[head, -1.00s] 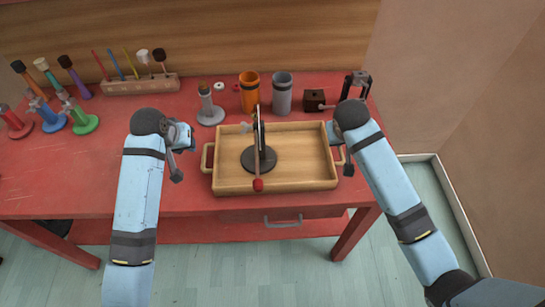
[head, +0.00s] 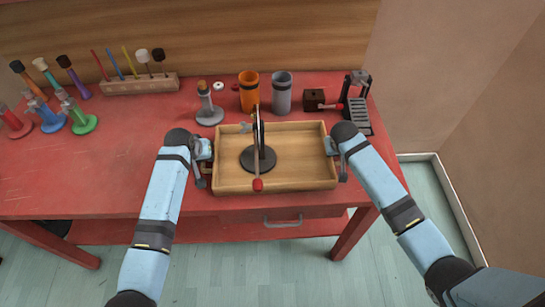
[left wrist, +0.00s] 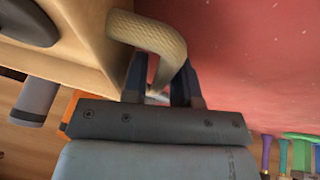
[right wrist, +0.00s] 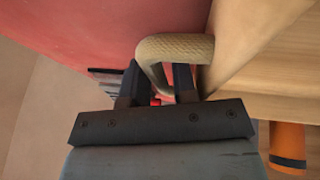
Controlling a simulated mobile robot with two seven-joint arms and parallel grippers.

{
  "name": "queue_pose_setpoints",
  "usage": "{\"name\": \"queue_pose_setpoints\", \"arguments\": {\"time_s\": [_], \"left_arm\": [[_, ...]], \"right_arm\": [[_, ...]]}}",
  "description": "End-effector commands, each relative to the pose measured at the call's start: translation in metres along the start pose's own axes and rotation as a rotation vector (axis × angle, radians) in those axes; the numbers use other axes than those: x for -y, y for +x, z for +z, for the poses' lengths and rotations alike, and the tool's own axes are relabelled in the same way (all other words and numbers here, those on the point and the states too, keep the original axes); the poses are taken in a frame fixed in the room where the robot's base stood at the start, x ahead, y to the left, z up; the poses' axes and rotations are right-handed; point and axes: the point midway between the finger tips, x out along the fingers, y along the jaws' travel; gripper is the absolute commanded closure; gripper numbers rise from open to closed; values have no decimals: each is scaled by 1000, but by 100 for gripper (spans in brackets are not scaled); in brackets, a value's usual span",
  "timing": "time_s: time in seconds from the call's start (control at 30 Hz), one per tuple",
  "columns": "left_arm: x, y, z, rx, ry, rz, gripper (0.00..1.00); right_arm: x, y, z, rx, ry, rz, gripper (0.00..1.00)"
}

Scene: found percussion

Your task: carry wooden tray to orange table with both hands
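The wooden tray (head: 290,186) lies flat on the red table (head: 80,175) near its front edge. A dark round stand (head: 258,160) with an upright disc and a red-tipped stick is in it. My left gripper (head: 206,165) is at the tray's left handle, with its fingers on either side of the handle (left wrist: 150,30) and a gap showing between them. My right gripper (head: 338,160) is likewise open around the right handle (right wrist: 178,46), one finger inside the loop and one outside. No orange table is in view.
Behind the tray stand a grey bell-like piece (head: 208,113), an orange cup (head: 249,92), a grey cup (head: 282,93) and a small dark box (head: 314,98). A black rack (head: 357,112) is at the right. Coloured stands (head: 82,122) and a stick holder (head: 140,84) are at the left.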

Motion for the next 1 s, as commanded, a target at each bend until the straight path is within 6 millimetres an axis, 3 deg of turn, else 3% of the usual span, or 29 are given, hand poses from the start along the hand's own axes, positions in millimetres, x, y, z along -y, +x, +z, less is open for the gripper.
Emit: {"name": "queue_pose_setpoints", "arguments": {"time_s": [0.3, 0.4, 0.43, 1.0], "left_arm": [[0, 2, 0, 0, 0, 0, 73], [0, 2, 0, 0, 0, 0, 96], [0, 2, 0, 0, 0, 0, 100], [-2, -8, -4, -2, 0, 1, 100]], "right_arm": [[0, 2, 0, 0, 0, -1, 74], [0, 2, 0, 0, 0, -1, 97], [0, 2, 0, 0, 0, -1, 100], [-2, -8, -4, -2, 0, -1, 100]]}}
